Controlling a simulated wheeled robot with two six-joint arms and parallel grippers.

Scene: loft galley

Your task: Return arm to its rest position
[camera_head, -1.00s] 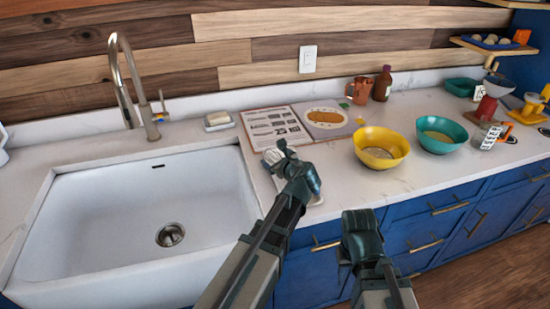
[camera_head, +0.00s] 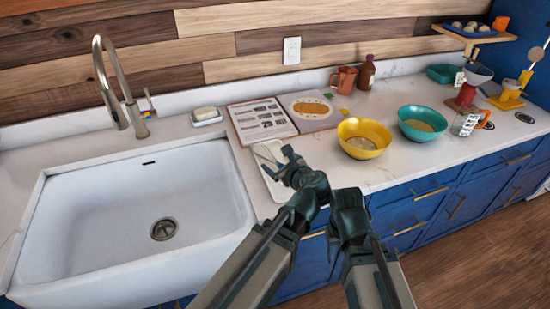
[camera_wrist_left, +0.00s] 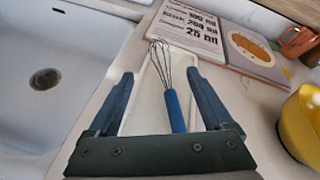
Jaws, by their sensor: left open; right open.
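My left gripper (camera_head: 279,166) is over the counter between the sink and the yellow bowl. In the left wrist view its two fingers (camera_wrist_left: 160,98) are apart, with a whisk (camera_wrist_left: 170,90) with a blue handle seen between them. The whisk lies on a pale tray (camera_wrist_left: 152,107) on the counter; the fingers do not grip it. My right gripper (camera_head: 347,205) is in front of the counter's edge, close beside the left wrist; its fingertips are hard to make out.
A white sink (camera_head: 130,215) with a tall faucet (camera_head: 118,85) is on the left. An open recipe book (camera_head: 262,121) lies behind the tray (camera_head: 262,160). A yellow bowl (camera_head: 364,138) and teal bowl (camera_head: 422,124) stand to the right. Blue drawers (camera_head: 430,195) are below.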

